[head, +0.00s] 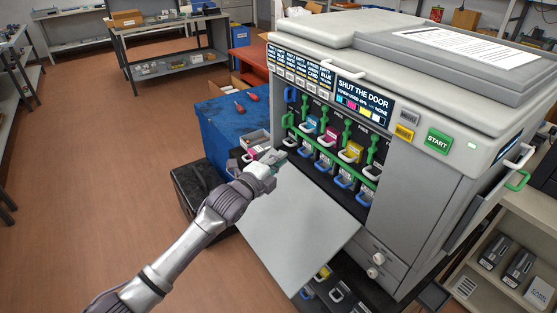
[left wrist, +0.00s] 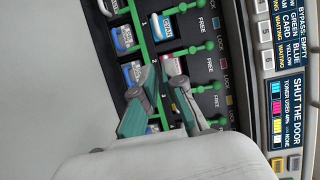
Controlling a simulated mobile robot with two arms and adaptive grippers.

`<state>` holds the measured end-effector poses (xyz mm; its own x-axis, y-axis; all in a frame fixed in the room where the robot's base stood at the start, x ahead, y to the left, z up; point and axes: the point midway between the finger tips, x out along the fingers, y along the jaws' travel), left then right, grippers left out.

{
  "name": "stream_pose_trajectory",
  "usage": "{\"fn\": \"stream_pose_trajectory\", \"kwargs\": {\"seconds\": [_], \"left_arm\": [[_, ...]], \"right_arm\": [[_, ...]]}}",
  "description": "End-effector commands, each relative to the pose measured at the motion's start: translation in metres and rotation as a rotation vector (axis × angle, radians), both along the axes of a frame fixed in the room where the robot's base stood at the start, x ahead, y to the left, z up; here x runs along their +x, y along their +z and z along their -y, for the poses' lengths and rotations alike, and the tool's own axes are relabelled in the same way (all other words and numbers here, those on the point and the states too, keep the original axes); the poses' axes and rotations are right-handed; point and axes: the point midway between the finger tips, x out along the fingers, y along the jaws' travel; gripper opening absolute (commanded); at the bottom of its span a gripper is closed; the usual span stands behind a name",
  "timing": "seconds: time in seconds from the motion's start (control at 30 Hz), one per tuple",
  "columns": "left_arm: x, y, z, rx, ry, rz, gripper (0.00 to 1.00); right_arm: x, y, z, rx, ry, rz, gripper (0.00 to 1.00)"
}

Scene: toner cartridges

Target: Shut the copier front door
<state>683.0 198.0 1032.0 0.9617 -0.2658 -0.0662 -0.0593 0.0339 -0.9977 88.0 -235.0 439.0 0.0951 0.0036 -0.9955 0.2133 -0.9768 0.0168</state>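The copier (head: 420,150) stands at the right, its front door (head: 295,225) swung down and open, a pale flat panel sloping out below the cartridge bay. The copier's screen (head: 363,98) reads "SHUT THE DOOR"; it also shows in the left wrist view (left wrist: 287,108). My left gripper (head: 277,157) is above the door's far left part, in front of the bay. In the left wrist view its teal and grey fingers (left wrist: 167,85) stand a little apart, with nothing seen held between them. Whether it touches the door cannot be told. My right gripper is out of view.
Green levers (head: 345,132) and coloured cartridges (head: 328,137) sit in the bay behind the gripper. A blue cabinet (head: 232,130) and a dark box (head: 196,188) stand left of the copier. A shelf (head: 500,275) is at the right. The floor at left is clear.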

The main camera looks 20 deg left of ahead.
Motion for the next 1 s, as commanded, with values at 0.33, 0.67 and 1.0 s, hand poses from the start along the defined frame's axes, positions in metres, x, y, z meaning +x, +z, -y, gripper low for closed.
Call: {"fn": "stream_pose_trajectory", "kwargs": {"seconds": [0.33, 0.67, 1.0], "left_arm": [[0.0, 0.0, 0.0, 0.0, 0.0, 0.0, 0.0], [0.0, 0.0, 0.0, 0.0, 0.0, 0.0, 0.23], [-0.013, 0.0, -0.004, 0.001, 0.0, -0.001, 0.23]], "right_arm": [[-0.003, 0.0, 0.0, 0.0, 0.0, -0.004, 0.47], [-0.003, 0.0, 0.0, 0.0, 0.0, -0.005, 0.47], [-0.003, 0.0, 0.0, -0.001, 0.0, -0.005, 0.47]]}}
